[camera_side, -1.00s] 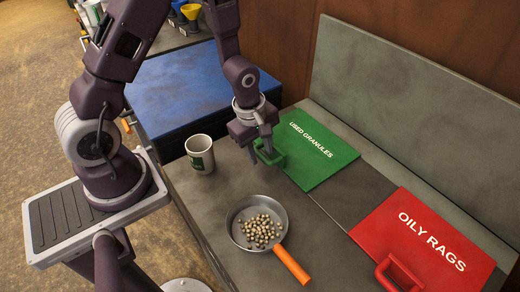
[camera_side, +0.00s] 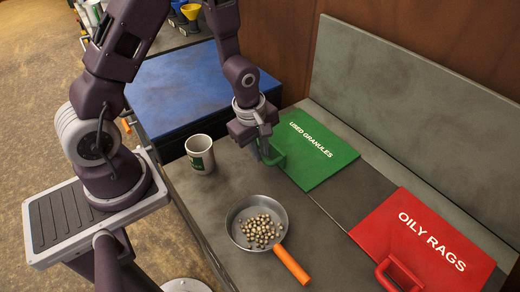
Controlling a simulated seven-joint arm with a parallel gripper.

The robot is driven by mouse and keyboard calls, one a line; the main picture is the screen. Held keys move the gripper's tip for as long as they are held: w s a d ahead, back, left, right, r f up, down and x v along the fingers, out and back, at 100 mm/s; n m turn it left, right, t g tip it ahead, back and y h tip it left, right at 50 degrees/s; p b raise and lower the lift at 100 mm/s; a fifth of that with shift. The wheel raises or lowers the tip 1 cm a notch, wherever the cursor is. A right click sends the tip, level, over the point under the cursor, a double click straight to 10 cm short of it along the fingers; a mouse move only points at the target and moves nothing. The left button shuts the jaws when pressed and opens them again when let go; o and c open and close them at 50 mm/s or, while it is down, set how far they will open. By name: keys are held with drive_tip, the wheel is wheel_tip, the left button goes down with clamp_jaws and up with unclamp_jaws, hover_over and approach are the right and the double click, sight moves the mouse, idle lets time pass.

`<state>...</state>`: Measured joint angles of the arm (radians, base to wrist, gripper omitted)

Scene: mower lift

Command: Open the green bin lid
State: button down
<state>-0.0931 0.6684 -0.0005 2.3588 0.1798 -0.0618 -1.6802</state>
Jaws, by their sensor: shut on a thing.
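The green bin lid (camera_side: 318,158), marked "USED GRANULES", lies flat and closed in the bench top. Its green handle (camera_side: 277,159) stands at the lid's near left edge. My gripper (camera_side: 263,156) points down at this handle and is shut on it. The fingertips are partly hidden behind the gripper body and the handle.
A metal pan (camera_side: 243,212) of beige granules with an orange handle sits in front of the lid. A white cup (camera_side: 200,155) stands left of my gripper. A red lid (camera_side: 418,240) marked "OILY RAGS" is at right. A blue box (camera_side: 195,88) and a grey back panel (camera_side: 410,90) stand behind.

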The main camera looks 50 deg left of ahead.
drive_tip(key=shift+r, duration=0.1)
idle(0.7)
drive_tip(key=w+r+g, duration=0.1)
drive_tip(key=w+r, duration=0.7)
drive_tip(key=r, duration=0.5)
drive_tip(key=w+r, duration=0.3)
drive_tip(key=w, duration=0.4)
drive_tip(key=w+r, duration=0.3)
drive_tip(key=w, duration=0.5)
drive_tip(key=shift+r+g, duration=0.3)
drive_tip(key=shift+r, duration=0.05)
drive_tip(key=shift+a, duration=0.1)
drive_tip(key=c, duration=1.5)
unclamp_jaws()
drive_tip(key=shift+o, duration=0.5)
drive_tip(key=shift+r, duration=0.1)
